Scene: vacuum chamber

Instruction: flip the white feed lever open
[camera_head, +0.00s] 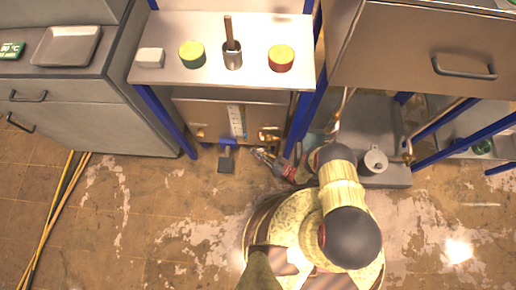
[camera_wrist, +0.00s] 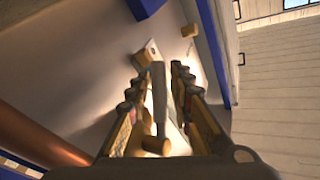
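A pale, narrow lever (camera_wrist: 159,92), which looks like the white feed lever, stands between the fingers of my gripper (camera_wrist: 160,80) in the wrist view. A brass-coloured piece (camera_wrist: 157,145) sits at its lower end. The fingers are apart, one on each side of the lever; whether either touches it is unclear. In the head view my gripper (camera_head: 263,155) is low, just in front of the brass fittings (camera_head: 268,135) on the right of the metal panel under the shelf. The lever itself is too small to make out there.
The metal panel (camera_head: 218,118) carries a white gauge strip (camera_head: 237,121) and another brass fitting (camera_head: 200,132). Blue frame legs (camera_head: 165,120) flank it. A blue-topped dark object (camera_head: 226,158) stands left of my gripper. A copper-coloured tube (camera_wrist: 40,136) crosses the wrist view's lower left.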

